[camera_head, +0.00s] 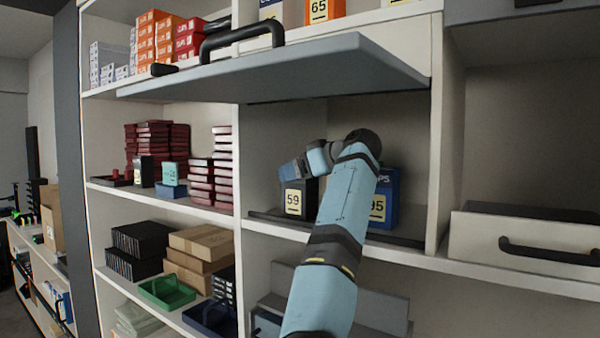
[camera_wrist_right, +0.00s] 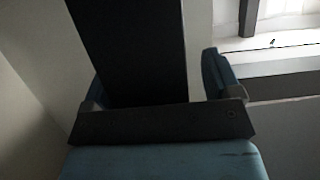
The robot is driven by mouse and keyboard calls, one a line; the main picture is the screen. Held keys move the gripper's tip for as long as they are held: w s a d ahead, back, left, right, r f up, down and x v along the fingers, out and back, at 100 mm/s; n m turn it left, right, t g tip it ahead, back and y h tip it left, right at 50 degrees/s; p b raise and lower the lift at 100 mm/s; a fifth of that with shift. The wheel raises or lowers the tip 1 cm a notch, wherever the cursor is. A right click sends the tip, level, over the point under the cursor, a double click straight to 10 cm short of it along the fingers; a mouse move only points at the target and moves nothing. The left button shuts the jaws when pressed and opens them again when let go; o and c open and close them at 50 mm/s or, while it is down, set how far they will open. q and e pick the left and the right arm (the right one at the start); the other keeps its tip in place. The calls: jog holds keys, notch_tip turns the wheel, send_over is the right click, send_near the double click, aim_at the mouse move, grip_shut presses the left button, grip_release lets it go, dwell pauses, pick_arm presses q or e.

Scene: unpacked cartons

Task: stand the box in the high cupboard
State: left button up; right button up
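The high cupboard is the middle compartment under a raised grey flap door (camera_head: 280,72). A black box with a 59 label (camera_head: 293,203) stands upright on its floor. My right gripper (camera_head: 293,171) is inside the cupboard at the top of this box. In the right wrist view the dark box (camera_wrist_right: 130,45) lies between the two blue fingers (camera_wrist_right: 158,85). The left-hand finger is close against it or partly behind it, and a gap shows at the right-hand finger, so the gripper looks open. My left gripper is not in view.
A blue box labelled 95 (camera_head: 385,198) stands right of the black box, partly hidden by my right arm. An open drawer (camera_head: 525,238) juts out at the right. Shelves with stacked maroon boxes (camera_head: 155,140) and brown cartons (camera_head: 200,243) are at the left.

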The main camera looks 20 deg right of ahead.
jog(key=shift+d+r, duration=0.1)
jog(key=b+v, duration=0.3)
jog(key=v, duration=0.4)
jog(key=shift+s, duration=0.2)
jog(key=shift+d, duration=0.15)
